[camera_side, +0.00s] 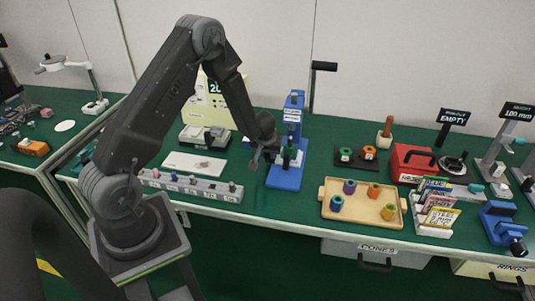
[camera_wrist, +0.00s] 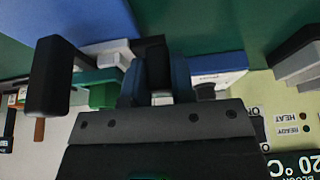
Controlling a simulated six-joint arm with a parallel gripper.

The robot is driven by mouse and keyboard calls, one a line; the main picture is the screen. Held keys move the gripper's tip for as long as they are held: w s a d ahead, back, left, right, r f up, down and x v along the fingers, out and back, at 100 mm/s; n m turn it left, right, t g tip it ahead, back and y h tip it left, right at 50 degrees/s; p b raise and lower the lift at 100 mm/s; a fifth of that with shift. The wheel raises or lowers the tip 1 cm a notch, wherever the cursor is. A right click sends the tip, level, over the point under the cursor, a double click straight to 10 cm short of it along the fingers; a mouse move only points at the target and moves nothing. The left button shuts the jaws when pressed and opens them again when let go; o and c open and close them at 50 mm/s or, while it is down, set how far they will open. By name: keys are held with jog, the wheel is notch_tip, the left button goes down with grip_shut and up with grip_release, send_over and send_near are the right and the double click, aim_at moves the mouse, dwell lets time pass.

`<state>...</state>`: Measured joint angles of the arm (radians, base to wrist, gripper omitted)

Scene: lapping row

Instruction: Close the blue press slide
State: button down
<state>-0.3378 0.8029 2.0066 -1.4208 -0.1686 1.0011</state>
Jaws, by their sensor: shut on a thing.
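The blue press (camera_side: 285,178) stands on the green bench near the middle of the side view, with an upright blue column behind its flat base. My gripper (camera_side: 277,156) reaches in from the left, low in front of the column. In the wrist view, my gripper (camera_wrist: 157,82) is shut on a dark handle (camera_wrist: 152,52) of the press. Blue press surface (camera_wrist: 80,20) fills the upper left there. The slide itself is mostly hidden behind the gripper, and how far it stands open cannot be told.
A grey block with several knobs (camera_side: 190,186) and a white plate (camera_side: 195,164) lie left of the press. A wooden tray with coloured spools (camera_side: 362,211) stands to the right, and a dark stand with two spools (camera_side: 345,165) behind it. Green bench lies bare between press and tray.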

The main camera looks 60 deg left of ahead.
jog(key=c, duration=1.2)
grip_release()
jog(key=shift+c, duration=0.2)
jog(key=v, duration=1.4)
jog(key=shift+o, duration=0.3)
